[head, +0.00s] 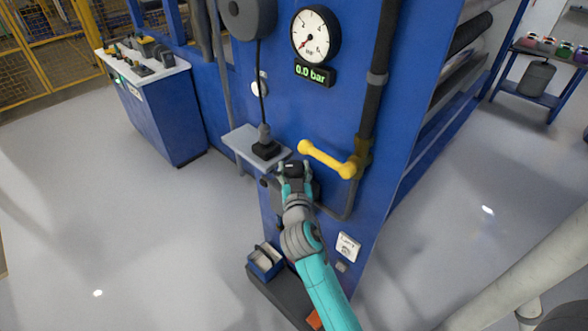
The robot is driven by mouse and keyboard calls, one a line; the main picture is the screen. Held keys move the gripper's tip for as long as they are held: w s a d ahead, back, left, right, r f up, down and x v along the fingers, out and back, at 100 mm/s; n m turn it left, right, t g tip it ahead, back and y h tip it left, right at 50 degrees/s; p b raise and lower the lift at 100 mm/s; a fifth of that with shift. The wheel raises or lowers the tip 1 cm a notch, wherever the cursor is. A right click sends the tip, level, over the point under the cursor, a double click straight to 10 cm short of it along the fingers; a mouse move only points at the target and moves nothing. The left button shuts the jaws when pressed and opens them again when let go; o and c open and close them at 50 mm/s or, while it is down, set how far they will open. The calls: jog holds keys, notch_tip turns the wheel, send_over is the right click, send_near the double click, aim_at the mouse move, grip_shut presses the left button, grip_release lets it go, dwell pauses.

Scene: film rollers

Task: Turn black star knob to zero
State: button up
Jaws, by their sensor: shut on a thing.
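The black star knob (292,166) sits on the front of the blue machine, below the small grey shelf. It is mostly hidden behind my gripper (294,172), which is shut on it. My teal and grey arm reaches up to it from the bottom of the head view. Above, a round pressure gauge (316,36) has its red needle pointing to the lower left. A digital display (315,73) under the gauge reads 0.0 bar in green.
A yellow lever handle (328,160) sticks out just right of my gripper. A grey shelf (256,146) with a black plug is at upper left. A small blue bin (265,261) stands low on the left. Grey floor (120,240) is clear left of the machine.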

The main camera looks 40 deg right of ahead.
jog(key=shift+n+t+y, duration=0.9)
jog(key=shift+y, duration=0.4)
jog(key=shift+n+t+y, duration=0.9)
jog(key=shift+n+y, duration=0.8)
jog(key=shift+y, duration=0.6)
jog(key=shift+n+t+y, duration=0.3)
jog(key=shift+n+y, duration=0.8)
jog(key=shift+y, duration=0.6)
jog(key=shift+n+y, duration=0.6)
jog(key=shift+y, duration=0.4)
jog(key=o, duration=0.9)
jog(key=shift+a+m+h, duration=0.1)
jog(key=shift+m+h, duration=0.2)
jog(key=shift+h, duration=0.2)
jog(key=shift+m+h, duration=1.3)
jog(key=shift+h, duration=0.7)
jog(key=shift+m+g+h, duration=0.7)
jog(key=shift+m+h, duration=0.2)
jog(key=shift+h, duration=0.5)
